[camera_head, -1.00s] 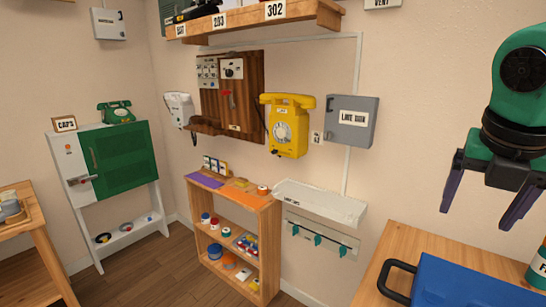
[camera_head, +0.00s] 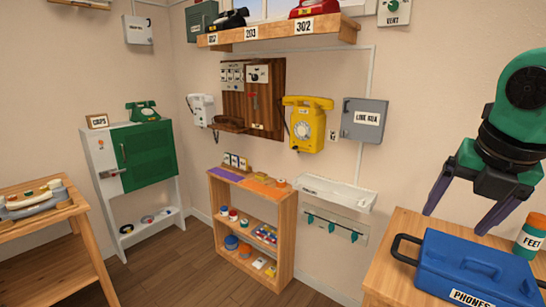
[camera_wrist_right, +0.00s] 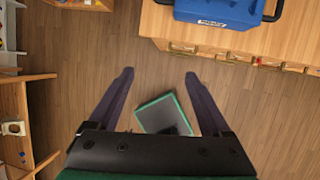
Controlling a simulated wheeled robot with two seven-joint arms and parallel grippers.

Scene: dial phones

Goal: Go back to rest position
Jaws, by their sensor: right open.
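My right gripper (camera_head: 458,212) hangs at the right side of the head view, fingers pointing down, open and empty. It is at the left part of the blue case in the picture, and I see no contact. In the right wrist view the open fingers (camera_wrist_right: 158,82) have bare wooden floor between and beyond them, and a green-edged dark panel (camera_wrist_right: 165,115) shows below. My left gripper is in neither view.
The blue case marked PHONES (camera_head: 475,268) lies on the wooden table (camera_head: 405,230) at right, with the FEET jar (camera_head: 530,238) behind. Ahead are a low shelf (camera_head: 285,235), a yellow wall phone (camera_head: 308,125) and a green cabinet (camera_head: 145,155). A wooden stand (camera_head: 75,240) is at left.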

